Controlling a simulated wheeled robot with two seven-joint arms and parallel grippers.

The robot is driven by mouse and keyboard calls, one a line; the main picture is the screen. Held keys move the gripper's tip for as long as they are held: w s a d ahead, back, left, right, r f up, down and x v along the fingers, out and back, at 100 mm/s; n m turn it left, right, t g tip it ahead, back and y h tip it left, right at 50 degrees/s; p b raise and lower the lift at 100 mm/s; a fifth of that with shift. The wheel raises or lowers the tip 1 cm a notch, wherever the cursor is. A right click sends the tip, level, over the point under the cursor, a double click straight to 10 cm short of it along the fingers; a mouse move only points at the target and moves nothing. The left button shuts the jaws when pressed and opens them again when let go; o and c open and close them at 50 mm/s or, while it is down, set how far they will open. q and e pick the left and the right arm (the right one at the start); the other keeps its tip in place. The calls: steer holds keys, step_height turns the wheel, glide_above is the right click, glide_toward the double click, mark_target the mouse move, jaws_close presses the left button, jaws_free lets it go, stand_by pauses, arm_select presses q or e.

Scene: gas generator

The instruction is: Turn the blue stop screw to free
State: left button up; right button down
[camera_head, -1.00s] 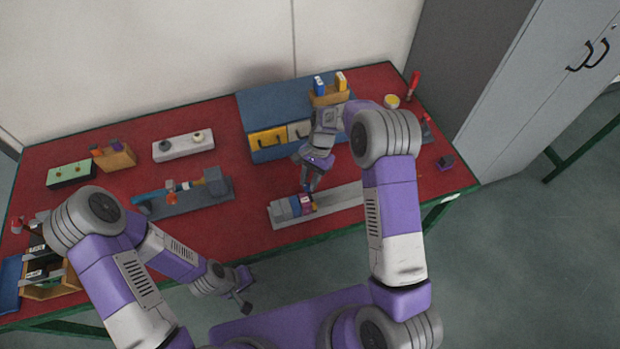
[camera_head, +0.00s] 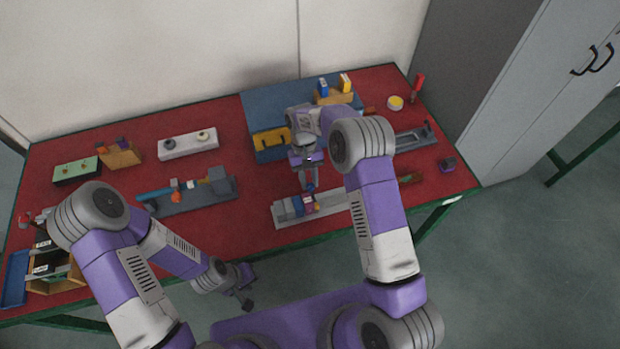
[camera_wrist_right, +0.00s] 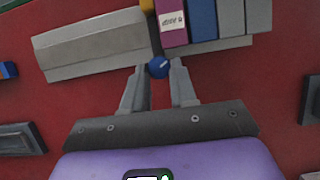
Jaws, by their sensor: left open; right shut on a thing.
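The blue stop screw (camera_wrist_right: 158,67) is a small round blue knob with a pale mark. It sits between the fingertips of my right gripper (camera_wrist_right: 160,72) in the right wrist view. It belongs to a long grey rail device (camera_wrist_right: 100,45) with purple, blue and grey blocks at one end. In the head view the device (camera_head: 282,217) lies at the table's front edge, with my right gripper (camera_head: 309,184) above its blocks, shut on the screw. The screw is largely hidden there. My left gripper (camera_head: 245,299) is open and empty, in front of the table edge.
On the red table (camera_head: 95,215), a grey fixture with coloured parts (camera_head: 190,199) lies left of the rail device. A blue cabinet with a yellow drawer (camera_head: 271,139) stands behind it. Open red surface separates these.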

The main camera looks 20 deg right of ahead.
steer(key=shift+a+n+h, duration=0.1)
steer(key=shift+n+h, duration=0.3)
steer(key=shift+n, duration=0.6)
steer(key=c, duration=0.9)
jaws_free()
steer(key=shift+r, duration=0.1)
steer(key=v, duration=0.7)
steer(key=shift+w+a+r+p, duration=0.1)
steer(key=shift+r+p, duration=0.15)
steer(key=shift+p, duration=0.1)
